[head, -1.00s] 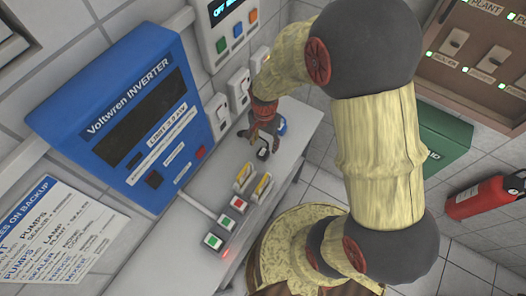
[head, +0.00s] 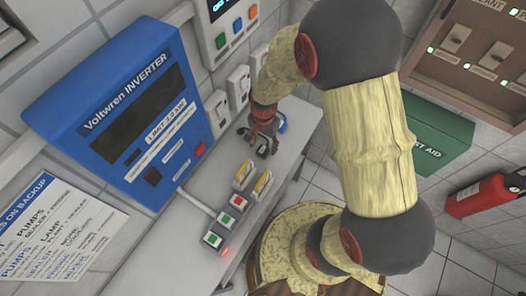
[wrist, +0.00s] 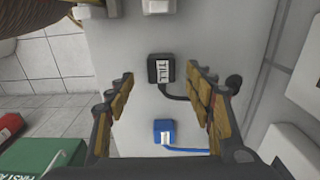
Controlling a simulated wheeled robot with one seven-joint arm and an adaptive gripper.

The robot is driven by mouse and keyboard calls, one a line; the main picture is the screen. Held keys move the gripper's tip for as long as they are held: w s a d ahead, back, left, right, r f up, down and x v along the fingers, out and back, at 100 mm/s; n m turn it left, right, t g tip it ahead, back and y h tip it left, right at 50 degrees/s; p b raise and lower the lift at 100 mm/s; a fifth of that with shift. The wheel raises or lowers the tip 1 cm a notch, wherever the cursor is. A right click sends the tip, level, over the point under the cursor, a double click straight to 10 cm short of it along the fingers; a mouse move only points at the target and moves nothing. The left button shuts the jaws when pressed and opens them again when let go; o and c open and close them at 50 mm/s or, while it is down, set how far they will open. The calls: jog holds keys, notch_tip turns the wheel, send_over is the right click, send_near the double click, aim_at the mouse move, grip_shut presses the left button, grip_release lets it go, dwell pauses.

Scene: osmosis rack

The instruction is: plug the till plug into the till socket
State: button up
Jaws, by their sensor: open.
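The till plug (wrist: 160,69) is a small black block with a white TILL label and a dark cord trailing to the right. It rests on the pale bench top (wrist: 140,110). In the wrist view my gripper (wrist: 160,82) is open, with one finger on each side of the plug and gaps between. In the head view my gripper (head: 264,142) points down at the bench beside the wall, and a dark plug shows under it. White switched wall sockets (head: 238,85) line the wall behind my gripper. I cannot read which one is the till socket.
A blue plug (wrist: 164,131) lies close to the till plug. A power strip (head: 213,239) with red and green switches and yellow-labelled plugs (head: 262,184) lies toward the front. The blue inverter (head: 125,105) hangs at left. A green first aid box (head: 438,138) is at right.

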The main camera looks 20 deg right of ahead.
aim_at(263, 149)
notch_tip(263, 149, down, 4)
jog(key=shift+a+f+b, duration=0.15)
jog(key=shift+f+b, duration=0.05)
jog(key=shift+b, duration=0.2)
jog(key=c, duration=1.1)
jog(key=shift+c, duration=0.3)
